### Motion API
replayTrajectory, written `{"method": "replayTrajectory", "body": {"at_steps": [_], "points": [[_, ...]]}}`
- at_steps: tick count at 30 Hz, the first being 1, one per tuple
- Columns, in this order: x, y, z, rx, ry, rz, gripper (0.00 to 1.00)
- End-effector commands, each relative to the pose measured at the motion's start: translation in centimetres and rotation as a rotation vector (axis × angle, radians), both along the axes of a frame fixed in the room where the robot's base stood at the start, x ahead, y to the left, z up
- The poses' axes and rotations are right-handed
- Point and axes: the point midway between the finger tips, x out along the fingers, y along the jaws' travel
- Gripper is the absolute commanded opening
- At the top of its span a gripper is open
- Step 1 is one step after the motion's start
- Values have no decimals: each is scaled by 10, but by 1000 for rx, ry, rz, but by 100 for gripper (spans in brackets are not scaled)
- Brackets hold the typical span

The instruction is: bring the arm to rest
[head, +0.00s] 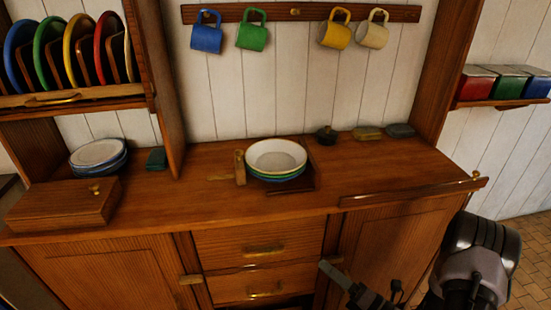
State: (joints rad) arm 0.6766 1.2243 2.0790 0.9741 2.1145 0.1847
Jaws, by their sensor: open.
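My gripper (358,284) is at the bottom of the head view, right of centre, in front of the counter's drawers and right cupboard door. One pale grey finger points up and left; the rest of the gripper is dark and partly cut off by the lower edge. Its jaws are open, and I see nothing between them. My dark grey arm (478,260) shows at the lower right, near the counter's right end.
The wooden counter (400,172) carries stacked bowls (276,156), stacked plates (98,153) and a wooden box (65,203). Mugs (252,36) hang above; coloured plates (48,48) stand in the left rack. A raised edge strip (410,192) borders the front right. Tiled floor (530,232) shows at right.

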Motion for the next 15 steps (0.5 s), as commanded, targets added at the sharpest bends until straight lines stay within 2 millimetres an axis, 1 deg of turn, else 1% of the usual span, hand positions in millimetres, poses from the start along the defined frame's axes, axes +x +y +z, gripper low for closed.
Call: {"method": "replayTrajectory", "body": {"at_steps": [1, 2, 3, 5, 6, 7, 8, 9, 11, 12, 14, 15], "points": [[-4, 31, 44, -135, -107, 160, 44], [-13, 51, 67, -224, -175, 266, 44], [-30, 74, 92, -347, -270, 402, 44], [-60, 104, 122, -536, -418, 596, 44], [-82, 118, 137, -666, -521, 720, 44], [-99, 126, 146, -764, -602, 808, 44], [-115, 131, 153, -866, -684, 894, 44], [-135, 135, 161, -1003, -795, 1001, 44], [-162, 133, 170, -1216, -969, 1148, 44], [-175, 128, 176, -1363, -1086, 1233, 44], [-189, 117, 185, -1583, -1259, 1338, 44], [-195, 109, 192, -1722, -1364, 1389, 44]]}}
